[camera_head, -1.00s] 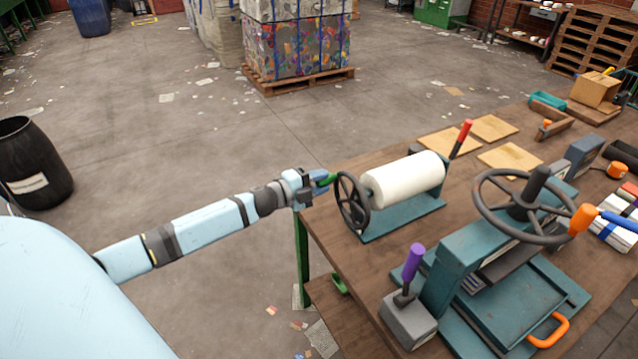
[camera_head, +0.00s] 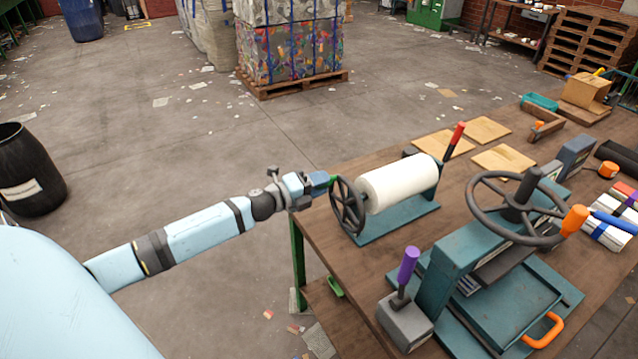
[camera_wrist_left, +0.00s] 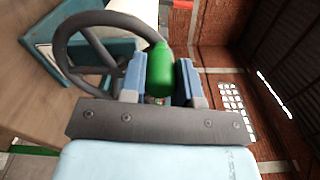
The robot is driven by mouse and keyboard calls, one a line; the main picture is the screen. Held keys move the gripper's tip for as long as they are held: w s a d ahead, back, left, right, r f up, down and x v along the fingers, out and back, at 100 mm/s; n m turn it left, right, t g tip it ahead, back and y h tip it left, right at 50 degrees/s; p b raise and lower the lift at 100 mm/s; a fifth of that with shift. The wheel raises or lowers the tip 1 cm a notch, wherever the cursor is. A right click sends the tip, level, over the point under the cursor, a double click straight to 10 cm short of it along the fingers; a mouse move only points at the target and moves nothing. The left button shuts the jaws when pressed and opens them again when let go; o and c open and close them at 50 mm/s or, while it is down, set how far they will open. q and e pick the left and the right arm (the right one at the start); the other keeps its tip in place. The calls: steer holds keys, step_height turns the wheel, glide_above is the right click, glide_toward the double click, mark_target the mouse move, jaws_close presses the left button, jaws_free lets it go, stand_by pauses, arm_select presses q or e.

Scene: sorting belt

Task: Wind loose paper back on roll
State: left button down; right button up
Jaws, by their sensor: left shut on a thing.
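The white paper roll (camera_head: 398,183) lies across a teal stand (camera_head: 400,222) near the table's far left edge. A black spoked handwheel (camera_head: 347,205) is at its left end, with a green handle (camera_head: 333,181) on the wheel's rim. No loose paper end can be made out. My left gripper (camera_head: 325,184) is shut on the green handle. In the left wrist view the green handle (camera_wrist_left: 161,68) sits between the two blue fingers, with the wheel (camera_wrist_left: 88,45) to its left. My right gripper is not in view.
A press with a large dark wheel (camera_head: 478,210) and a grey box with a purple-handled lever (camera_head: 408,264) stand nearer on the table. Brown sheets (camera_head: 488,129) lie behind the roll. A black barrel (camera_head: 28,170) stands on the floor at left.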

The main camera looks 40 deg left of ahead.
arm_select(q)
steer(key=c, duration=0.8)
jaws_free()
steer(key=shift+c, duration=0.2)
steer(key=shift+s, duration=0.1)
steer(key=b+v, duration=0.1)
steer(key=v, duration=1.2)
steer(key=shift+s+b, duration=0.35)
steer(key=shift+a, duration=0.1)
steer(key=s+d+f+n+g+y+p, duration=0.1)
steer(key=s+d+f+n+g+p, duration=0.1)
steer(key=s+d+n, duration=0.3)
steer(key=s+d+f+n+g+y+p, duration=0.1)
steer(key=s+d+f+n+p, duration=0.4)
steer(key=d+n, duration=0.4)
steer(key=s+d+f+n+g+y+p, duration=0.1)
steer(key=s+d+f+n+g+p, duration=0.1)
steer(key=d+n, duration=0.6)
steer(key=s+d+f+p, duration=0.1)
steer(key=s+d+f, duration=0.1)
steer(key=d, duration=0.3)
steer(key=shift+s+d+g+y, duration=0.2)
steer(key=shift+s+g+y, duration=0.1)
steer(key=shift+s, duration=0.35)
